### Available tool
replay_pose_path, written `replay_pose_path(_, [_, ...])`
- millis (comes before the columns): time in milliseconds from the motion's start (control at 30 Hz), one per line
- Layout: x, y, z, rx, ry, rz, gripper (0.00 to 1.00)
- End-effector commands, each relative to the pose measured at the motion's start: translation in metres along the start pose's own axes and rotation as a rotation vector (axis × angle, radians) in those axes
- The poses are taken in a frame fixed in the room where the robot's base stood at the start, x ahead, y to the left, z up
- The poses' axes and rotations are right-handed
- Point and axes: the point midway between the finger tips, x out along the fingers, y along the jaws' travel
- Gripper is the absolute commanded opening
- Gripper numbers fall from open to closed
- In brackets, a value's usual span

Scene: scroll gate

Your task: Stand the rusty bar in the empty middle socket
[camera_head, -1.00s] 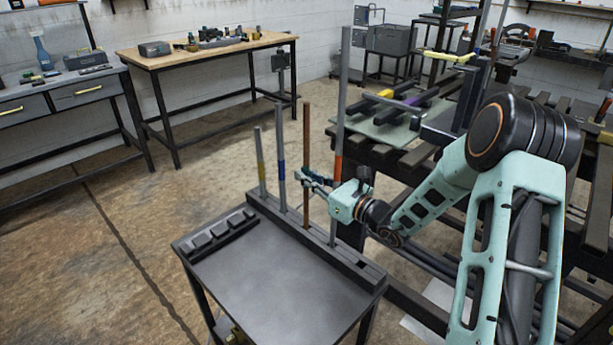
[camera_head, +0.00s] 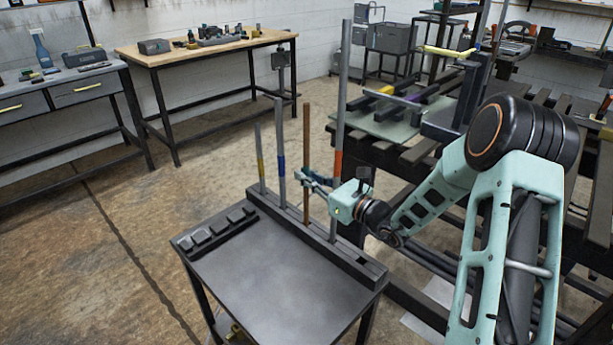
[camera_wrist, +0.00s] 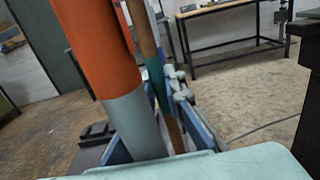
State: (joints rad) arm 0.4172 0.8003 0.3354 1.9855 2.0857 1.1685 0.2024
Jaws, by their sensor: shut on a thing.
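The rusty bar (camera_head: 306,140) is a thin brown upright rod above the dark socket rack (camera_head: 345,257). My gripper (camera_head: 310,181) is shut on it partway up; in the wrist view the brown bar (camera_wrist: 144,28) passes between the fingers (camera_wrist: 158,85). The bar stands close to vertical, in line with the row of bars. Its lower end meets the rack in the head view, but I cannot tell if it is inside the middle socket. The yellow-banded bar (camera_head: 260,160) and blue-banded bar (camera_head: 280,150) stand left of it. The tall orange-banded bar (camera_head: 343,100) stands right.
The rack lies along the far edge of a small dark cart (camera_head: 270,295), whose near top is bare. A black block tray (camera_head: 215,229) sits at its left. In the wrist view the orange-banded bar (camera_wrist: 100,45) is close in front. A slatted bench (camera_head: 385,155) stands behind right.

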Motion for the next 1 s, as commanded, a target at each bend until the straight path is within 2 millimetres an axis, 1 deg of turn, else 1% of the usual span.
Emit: replay_pose_path(1000, [0.001,0.0,-0.013,-0.002,-0.005,0.001,0.0])
